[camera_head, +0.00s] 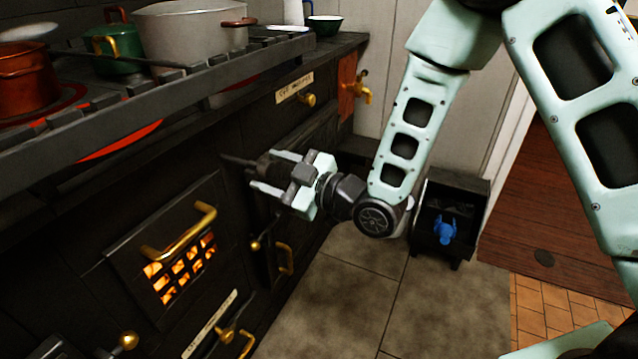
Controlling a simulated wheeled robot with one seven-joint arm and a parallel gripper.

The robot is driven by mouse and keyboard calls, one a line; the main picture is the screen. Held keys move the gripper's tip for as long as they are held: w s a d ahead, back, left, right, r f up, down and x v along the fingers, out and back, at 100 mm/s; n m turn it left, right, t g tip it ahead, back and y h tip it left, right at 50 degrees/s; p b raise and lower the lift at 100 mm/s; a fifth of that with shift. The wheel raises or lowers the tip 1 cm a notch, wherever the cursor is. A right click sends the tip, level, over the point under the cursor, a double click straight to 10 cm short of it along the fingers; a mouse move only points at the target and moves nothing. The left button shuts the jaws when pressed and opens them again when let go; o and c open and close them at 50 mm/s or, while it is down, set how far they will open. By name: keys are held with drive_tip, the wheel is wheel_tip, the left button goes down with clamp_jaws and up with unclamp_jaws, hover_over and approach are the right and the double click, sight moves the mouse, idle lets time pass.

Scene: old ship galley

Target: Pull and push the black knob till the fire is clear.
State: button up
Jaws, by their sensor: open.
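My gripper (265,169) is at the stove front, pointing left, with its two pale fingers apart. A dark knob-like piece (263,163) on a short dark rod shows between the fingertips, against the black stove front. It looks like the black knob; whether the fingers touch it I cannot tell. The fire (180,268) glows orange and yellow through the small grate of a stove door with a brass handle (180,235), to the lower left of my gripper.
Pots stand on the railed stove top (150,105), with red-glowing plates. Brass handles and a small brass knob (254,246) stick out below my gripper. A black coal box (474,195) with a blue object stands on the floor. The tiled floor (350,300) in front is clear.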

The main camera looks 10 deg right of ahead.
drive_tip(key=p+v, duration=1.1)
drive_tip(key=v, duration=0.4)
drive_tip(key=shift+s+d, duration=0.25)
drive_tip(key=shift+d, duration=0.05)
